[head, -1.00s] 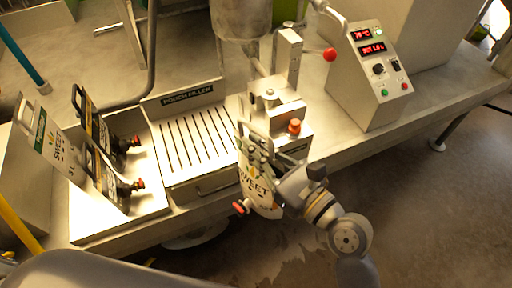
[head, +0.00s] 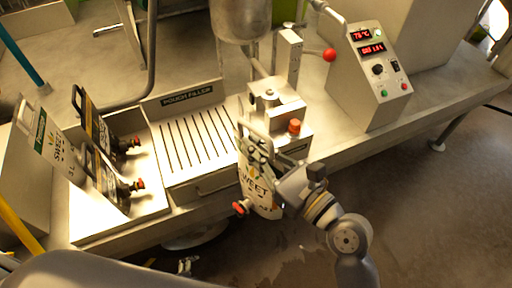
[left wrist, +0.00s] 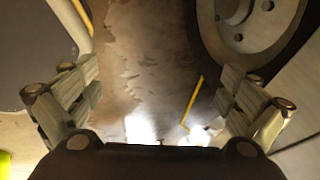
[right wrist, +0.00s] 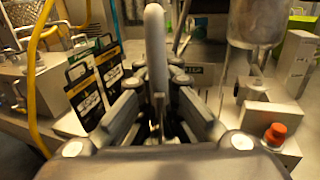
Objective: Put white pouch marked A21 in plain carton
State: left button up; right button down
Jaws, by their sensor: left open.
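A white pouch (head: 256,186) marked SWEET, with a red cap at its lower left, hangs in front of the pouch filler. My right gripper (head: 259,150) is shut on its upper part. In the right wrist view the pouch (right wrist: 155,45) shows edge-on between the fingers. I cannot read A21 on it. Another white pouch (head: 48,146) stands at the left of the side tray, next to black pouches (head: 100,140). My left gripper (left wrist: 158,95) is open and empty above the floor; its tips show small in the head view (head: 186,266). I cannot make out a plain carton.
The pouch filler's slotted plate (head: 200,140) lies left of the held pouch, with a clamp block and orange knob (head: 294,126) behind it. A control box (head: 372,80) stands on the bench. A dark round wheel (left wrist: 245,20) is near my left gripper. Open floor lies front right.

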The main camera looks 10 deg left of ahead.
jog(key=shift+r, duration=0.35)
pick_arm(q)
jog(key=s+f+n+g+y, duration=0.1)
jog(key=s+f+n+g, duration=0.1)
jog(key=s+n, duration=0.3)
jog(key=s+d+f+n+g, duration=0.1)
jog(key=s+f+n+g, duration=0.1)
jog(key=s, duration=0.9)
jog(key=f+n, duration=0.1)
jog(key=n, duration=0.1)
jog(key=shift+d+f+n+y, duration=0.15)
jog(key=shift+d+n+y, duration=0.15)
jog(key=shift+n+y, duration=0.1)
pick_arm(e)
jog(key=s+d+f+m+t+h, duration=0.1)
jog(key=d+m+t+h, duration=0.1)
jog(key=d, duration=0.6)
jog(key=s+d+f+m+t+h, duration=0.1)
jog(key=d+f+m+t+h, duration=0.1)
jog(key=d+m+h, duration=0.3)
jog(key=s+d+f+m+t+h, duration=0.1)
jog(key=s+d+m+t+h, duration=0.1)
jog(key=d+h, duration=0.5)
jog(key=d+m+t, duration=0.1)
jog(key=d, duration=0.4)
jog(key=shift+d+f, duration=0.3)
jog(key=shift+d, duration=0.1)
